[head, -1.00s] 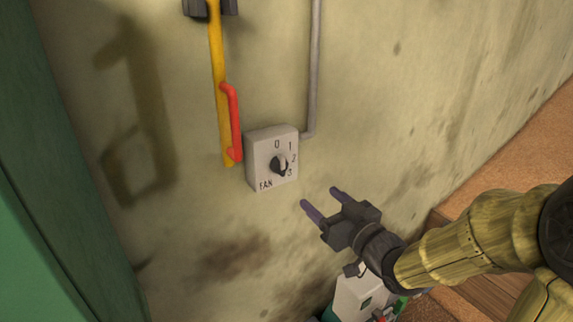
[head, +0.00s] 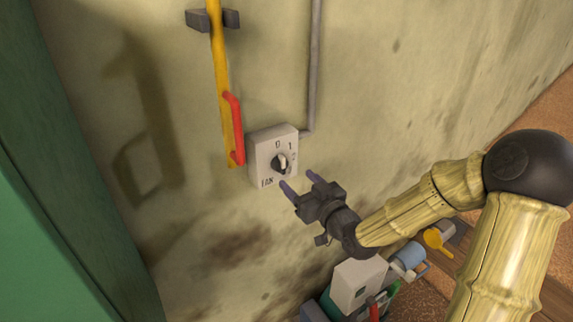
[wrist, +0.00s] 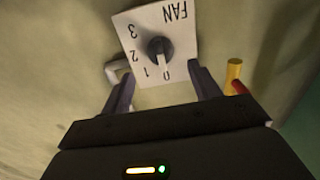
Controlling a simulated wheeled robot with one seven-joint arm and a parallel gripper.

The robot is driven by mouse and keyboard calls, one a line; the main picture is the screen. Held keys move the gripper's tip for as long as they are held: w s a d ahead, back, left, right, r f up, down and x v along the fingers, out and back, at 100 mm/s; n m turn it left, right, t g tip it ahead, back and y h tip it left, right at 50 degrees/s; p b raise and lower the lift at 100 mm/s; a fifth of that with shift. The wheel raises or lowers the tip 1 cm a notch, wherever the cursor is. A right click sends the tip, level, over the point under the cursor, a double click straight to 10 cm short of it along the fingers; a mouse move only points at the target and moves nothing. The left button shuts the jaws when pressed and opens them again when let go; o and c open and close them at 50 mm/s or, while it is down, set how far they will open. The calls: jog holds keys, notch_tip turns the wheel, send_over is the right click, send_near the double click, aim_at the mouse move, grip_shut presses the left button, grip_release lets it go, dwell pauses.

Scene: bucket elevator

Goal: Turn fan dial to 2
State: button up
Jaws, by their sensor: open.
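The fan dial (head: 279,163) is a dark round knob with a white pointer on a pale square box (head: 262,178) on the wall. The box is marked 0, 1, 2, 3 and FAN. In the wrist view the dial (wrist: 160,47) shows upside down, its pointer towards 0. My gripper (head: 298,180) is open and empty, just in front of the box's lower right. In the wrist view its fingers (wrist: 160,76) appear on either side of the box's 0 and 1 edge, with the dial beyond and between them. I see no contact with the dial.
A yellow bar (head: 221,110) with a red handle (head: 235,128) runs down the wall left of the box. A grey pipe (head: 314,70) rises at its right. A green panel (head: 60,200) stands at the left. A pale box (head: 358,283) and other items lie below my gripper.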

aim_at(285, 168)
jog(key=p+x, duration=0.2)
jog(key=x, duration=0.4)
jog(key=shift+w+a, duration=0.2)
jog(key=shift+w, duration=0.1)
jog(key=c, duration=1)
